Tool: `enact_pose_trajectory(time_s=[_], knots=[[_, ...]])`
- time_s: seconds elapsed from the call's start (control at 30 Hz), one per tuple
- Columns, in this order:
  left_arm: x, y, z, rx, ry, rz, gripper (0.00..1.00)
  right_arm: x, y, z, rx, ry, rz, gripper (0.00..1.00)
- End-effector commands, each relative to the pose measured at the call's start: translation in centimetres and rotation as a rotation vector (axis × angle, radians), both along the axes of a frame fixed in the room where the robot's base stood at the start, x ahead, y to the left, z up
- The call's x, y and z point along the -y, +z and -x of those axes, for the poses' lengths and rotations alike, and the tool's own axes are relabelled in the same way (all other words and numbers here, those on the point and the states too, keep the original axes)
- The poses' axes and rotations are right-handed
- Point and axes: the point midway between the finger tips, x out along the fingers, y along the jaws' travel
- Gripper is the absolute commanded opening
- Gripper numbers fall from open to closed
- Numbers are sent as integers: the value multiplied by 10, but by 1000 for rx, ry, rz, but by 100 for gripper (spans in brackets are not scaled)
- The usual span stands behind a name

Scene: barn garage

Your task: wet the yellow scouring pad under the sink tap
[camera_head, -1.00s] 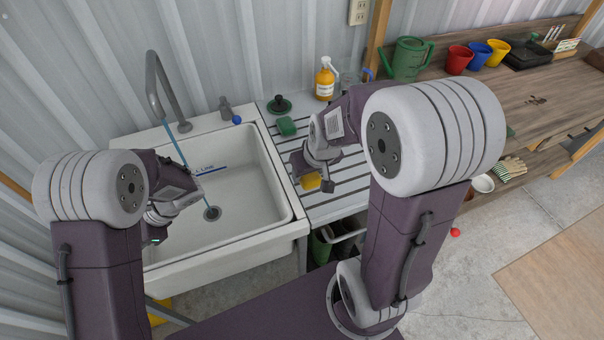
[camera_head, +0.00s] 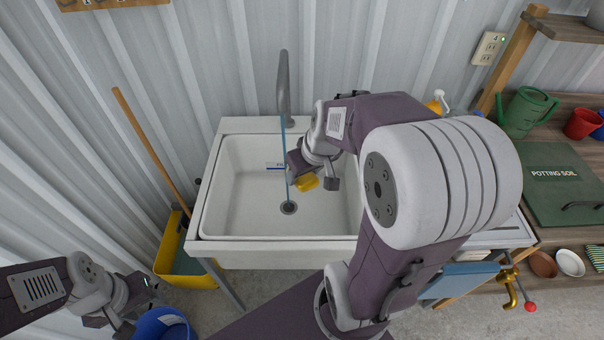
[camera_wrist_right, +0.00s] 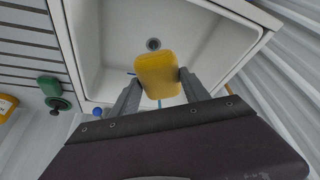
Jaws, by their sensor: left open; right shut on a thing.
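The yellow scouring pad (camera_head: 306,184) is held over the white sink basin (camera_head: 232,190), just right of the blue water stream (camera_head: 286,160) in the head view. The stream falls from the grey tap (camera_head: 284,80) towards the drain (camera_head: 289,207). My right gripper (camera_head: 304,178) is shut on the pad. In the right wrist view the pad (camera_wrist_right: 157,72) sits between both fingers (camera_wrist_right: 160,90), with a bit of stream showing beside its lower edge. I cannot tell whether water touches the pad. My left gripper (camera_head: 140,300) is open and empty, low at the left outside the sink.
A yellow tub (camera_head: 180,250) with a wooden handle (camera_head: 150,150) stands left of the sink. A blue bucket (camera_head: 162,324) is by my left gripper. A green brush (camera_wrist_right: 50,87) and dark green stopper (camera_wrist_right: 58,104) lie by the sink's edge. A workbench with a green watering can (camera_head: 525,112) is at right.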

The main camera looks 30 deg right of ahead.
Motion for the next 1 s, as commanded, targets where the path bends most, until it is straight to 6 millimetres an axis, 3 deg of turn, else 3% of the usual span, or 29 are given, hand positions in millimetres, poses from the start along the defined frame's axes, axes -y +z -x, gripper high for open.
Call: enact_pose_trajectory(time_s=[0.57,1.0], knots=[[0,-1,0,-2,-4,-1,51,18,-14,-66,-1,1,0,21],[0,9,0,-2,-4,-1,51,32,-23,-115,-1,0,0,21]])
